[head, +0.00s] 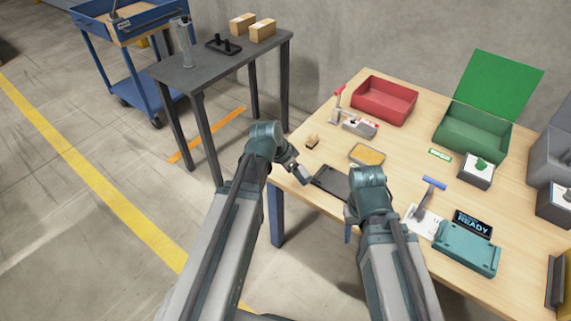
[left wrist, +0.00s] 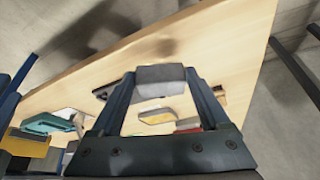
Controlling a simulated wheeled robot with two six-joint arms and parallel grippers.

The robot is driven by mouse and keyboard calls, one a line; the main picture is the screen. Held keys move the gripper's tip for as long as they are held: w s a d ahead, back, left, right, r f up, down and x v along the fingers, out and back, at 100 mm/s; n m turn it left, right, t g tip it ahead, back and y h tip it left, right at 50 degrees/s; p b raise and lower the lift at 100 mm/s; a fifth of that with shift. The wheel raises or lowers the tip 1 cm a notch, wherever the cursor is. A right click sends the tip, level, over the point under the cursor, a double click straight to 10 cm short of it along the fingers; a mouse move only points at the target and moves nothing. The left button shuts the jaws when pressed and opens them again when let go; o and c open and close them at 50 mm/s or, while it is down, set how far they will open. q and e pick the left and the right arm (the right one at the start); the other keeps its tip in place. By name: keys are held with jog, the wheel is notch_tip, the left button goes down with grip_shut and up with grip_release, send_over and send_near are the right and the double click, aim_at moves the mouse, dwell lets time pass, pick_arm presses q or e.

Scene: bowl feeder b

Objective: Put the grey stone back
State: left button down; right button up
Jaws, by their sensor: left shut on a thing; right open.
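The grey stone (left wrist: 160,74) is a rounded grey block held between the two fingertips of my left gripper (left wrist: 161,85) in the left wrist view. In the head view my left gripper (head: 301,172) is at the table's near left edge, left of a dark flat tray (head: 331,181), with the stone hardly distinguishable from the fingers. The stone appears above the table and apart from it. My right gripper (head: 349,227) is open, partly hidden by my right wrist, at the near edge of the table. I see nothing in it.
The wooden table (head: 300,195) holds a yellow-topped shallow tray (head: 367,154), a small wooden block (head: 312,142), a red-handled clamp (head: 338,103), a red bin (head: 384,99), a green bin (head: 472,131), a blue-handled tool (head: 430,192) and a teal case (head: 467,247). A dark side table (head: 215,62) stands left.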

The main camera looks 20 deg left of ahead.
pick_arm(q)
jog(key=w+a, duration=0.3)
jog(key=w, duration=0.1)
jog(key=w+a+f, duration=0.1)
jog(key=w+a, duration=0.1)
jog(key=w, duration=0.1)
jog(key=shift+w+a+b, duration=0.1)
jog(key=shift+a+b, duration=0.25)
notch_tip(320, 180, down, 4)
jog(key=b, duration=0.3)
jog(key=shift+r+b, duration=0.15)
jog(key=shift+b, duration=0.25)
jog(key=shift+r, duration=0.15)
grip_release()
